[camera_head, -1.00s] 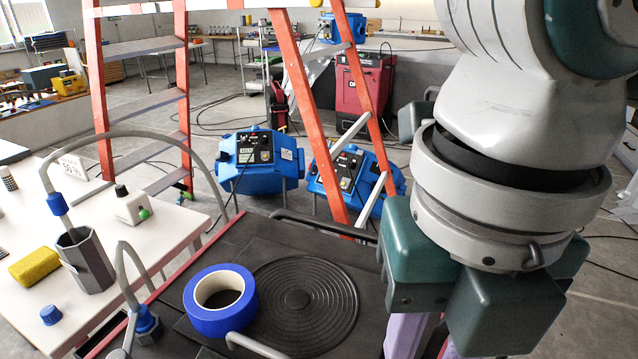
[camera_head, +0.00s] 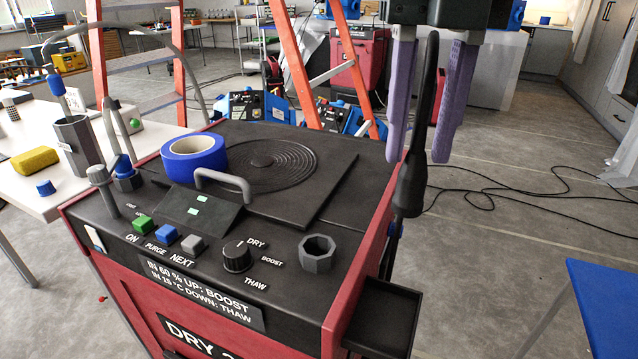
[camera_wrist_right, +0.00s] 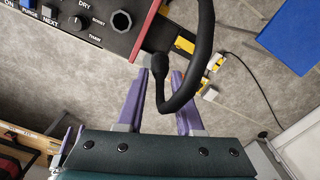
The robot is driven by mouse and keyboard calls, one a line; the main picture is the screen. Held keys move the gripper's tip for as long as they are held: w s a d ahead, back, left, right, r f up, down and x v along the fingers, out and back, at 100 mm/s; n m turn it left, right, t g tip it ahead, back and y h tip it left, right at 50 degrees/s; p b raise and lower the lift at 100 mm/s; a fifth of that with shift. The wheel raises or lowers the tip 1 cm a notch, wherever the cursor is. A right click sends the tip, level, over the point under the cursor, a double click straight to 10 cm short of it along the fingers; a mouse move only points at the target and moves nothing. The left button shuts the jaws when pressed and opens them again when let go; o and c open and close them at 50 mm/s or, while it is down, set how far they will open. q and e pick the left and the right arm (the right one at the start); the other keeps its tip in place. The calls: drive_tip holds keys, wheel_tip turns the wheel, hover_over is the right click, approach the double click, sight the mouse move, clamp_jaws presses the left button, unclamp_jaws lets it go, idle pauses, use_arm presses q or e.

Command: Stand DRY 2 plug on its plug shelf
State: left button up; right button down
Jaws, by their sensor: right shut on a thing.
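My right gripper (camera_head: 430,150) points down beyond the right side of the red dryer, its two purple fingers apart around a black cord. In the right wrist view the cord (camera_wrist_right: 205,55) loops up from between the fingers (camera_wrist_right: 158,100). A black open tray (camera_head: 388,318) juts from the dryer's right side and is empty; I cannot tell if it is the plug shelf. My left gripper is out of view.
The dryer's top (camera_head: 290,210) carries blue tape (camera_head: 195,157), a handle, buttons and a knob. A blue table (camera_head: 604,290) stands at right. Loose cables (camera_head: 500,188) lie on the otherwise open floor. Yellow fittings (camera_wrist_right: 184,44) show below the cord in the wrist view.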

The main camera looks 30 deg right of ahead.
drive_tip(key=shift+w+f+b, duration=0.15)
drive_tip(key=shift+f+b, duration=1.35)
drive_tip(key=shift+f, duration=7.8)
drive_tip(key=shift+f, duration=0.15)
drive_tip(key=c, duration=0.5)
unclamp_jaws()
drive_tip(key=shift+c, duration=0.2)
